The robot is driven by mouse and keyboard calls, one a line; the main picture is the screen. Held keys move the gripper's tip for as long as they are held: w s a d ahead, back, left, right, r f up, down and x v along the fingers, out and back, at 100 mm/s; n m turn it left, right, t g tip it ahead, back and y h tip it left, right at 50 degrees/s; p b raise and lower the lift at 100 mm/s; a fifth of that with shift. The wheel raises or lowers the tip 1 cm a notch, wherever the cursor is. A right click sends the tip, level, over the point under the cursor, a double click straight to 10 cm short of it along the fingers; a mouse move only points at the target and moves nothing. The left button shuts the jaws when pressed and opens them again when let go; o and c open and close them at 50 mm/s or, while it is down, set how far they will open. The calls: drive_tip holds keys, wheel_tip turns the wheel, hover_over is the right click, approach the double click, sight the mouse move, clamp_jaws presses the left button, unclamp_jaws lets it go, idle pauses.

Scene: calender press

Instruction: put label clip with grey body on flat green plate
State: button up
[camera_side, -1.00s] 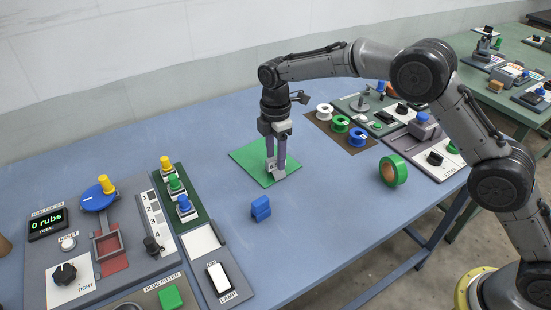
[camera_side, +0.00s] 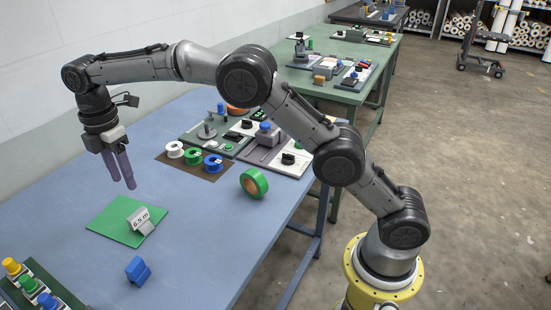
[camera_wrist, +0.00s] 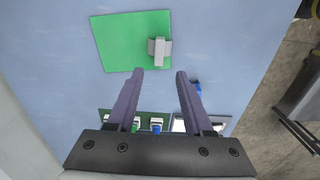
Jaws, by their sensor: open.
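The label clip with grey body (camera_side: 146,228) stands on the flat green plate (camera_side: 112,218), near the plate's right edge, with its white face reading "6.5 m". In the wrist view the clip (camera_wrist: 159,50) lies near the right edge of the plate (camera_wrist: 120,40), and its side may reach that edge. My gripper (camera_side: 124,184) is open and empty, raised above the plate and clear of the clip. In the wrist view its two fingers (camera_wrist: 160,73) are spread apart, with nothing between them.
A blue clip (camera_side: 137,270) stands on the table in front of the plate. Spools (camera_side: 193,157) on a brown mat and a green tape roll (camera_side: 254,183) are behind and to the right. Button panels (camera_side: 30,288) are at the lower left.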

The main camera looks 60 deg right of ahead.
drive_tip(key=s+d+r+m+t, duration=0.1)
drive_tip(key=s+d+r+m, duration=0.4)
drive_tip(key=s, duration=0.3)
drive_tip(key=s+d+r+m+t, duration=0.2)
drive_tip(key=s+d+r+m, duration=0.1)
drive_tip(key=s+d+r, duration=0.4)
drive_tip(key=s+d+f+m+t, duration=0.1)
drive_tip(key=s+f+m, duration=0.1)
drive_tip(key=s, duration=0.5)
drive_tip(key=s+d+f+m, duration=0.2)
drive_tip(key=s+m, duration=0.2)
drive_tip(key=s, duration=0.4)
drive_tip(key=s+d+f+m+t, duration=0.1)
drive_tip(key=s+d+f+m, duration=0.1)
drive_tip(key=s, duration=0.6)
drive_tip(key=shift+f+m+t, duration=0.3)
drive_tip(key=shift+f+m, duration=0.05)
drive_tip(key=shift+m, duration=0.55)
